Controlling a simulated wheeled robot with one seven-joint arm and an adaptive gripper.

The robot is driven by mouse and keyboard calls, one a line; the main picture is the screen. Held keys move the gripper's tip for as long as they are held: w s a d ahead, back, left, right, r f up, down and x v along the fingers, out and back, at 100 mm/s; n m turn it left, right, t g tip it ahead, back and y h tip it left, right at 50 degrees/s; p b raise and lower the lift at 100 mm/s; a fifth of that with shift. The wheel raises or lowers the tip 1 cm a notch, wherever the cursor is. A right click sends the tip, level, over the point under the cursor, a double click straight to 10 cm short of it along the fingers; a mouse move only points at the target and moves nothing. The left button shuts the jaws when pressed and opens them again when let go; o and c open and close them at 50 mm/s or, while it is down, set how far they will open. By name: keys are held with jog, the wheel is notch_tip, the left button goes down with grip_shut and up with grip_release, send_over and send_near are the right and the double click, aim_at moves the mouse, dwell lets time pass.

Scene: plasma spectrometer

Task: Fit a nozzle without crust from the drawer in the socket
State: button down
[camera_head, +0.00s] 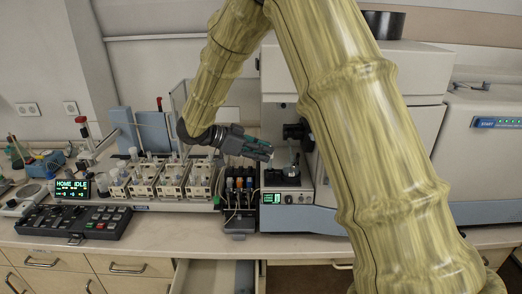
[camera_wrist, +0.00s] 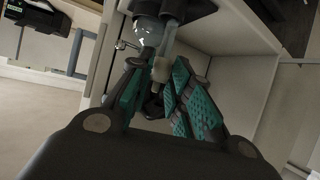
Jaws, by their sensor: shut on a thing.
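My gripper (camera_head: 268,151) reaches into the open bay of the white instrument (camera_head: 332,208). In the wrist view its teal-padded fingers (camera_wrist: 158,88) are shut on a small pale nozzle (camera_wrist: 160,70). The nozzle lies close to a clear glass part (camera_wrist: 148,32) and a grey tube in the bay. The socket cannot be made out clearly, and whether the nozzle touches it cannot be told. Crust on the nozzle cannot be judged at this size. The drawer (camera_head: 213,277) below the bench is pulled open, and no nozzles can be made out in it.
Several vial trays (camera_head: 160,185) stand further left, beside a display (camera_head: 72,189) reading HOME IDLE and a black keypad (camera_head: 75,222). My arm hides part of the instrument. The front bench strip is clear.

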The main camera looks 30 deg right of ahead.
jog(key=shift+f, duration=1.45)
dwell(0.3)
jog(key=c, duration=1.2)
grip_release()
jog(key=shift+c, duration=0.2)
jog(key=v, duration=1.2)
jog(key=shift+w, duration=0.1)
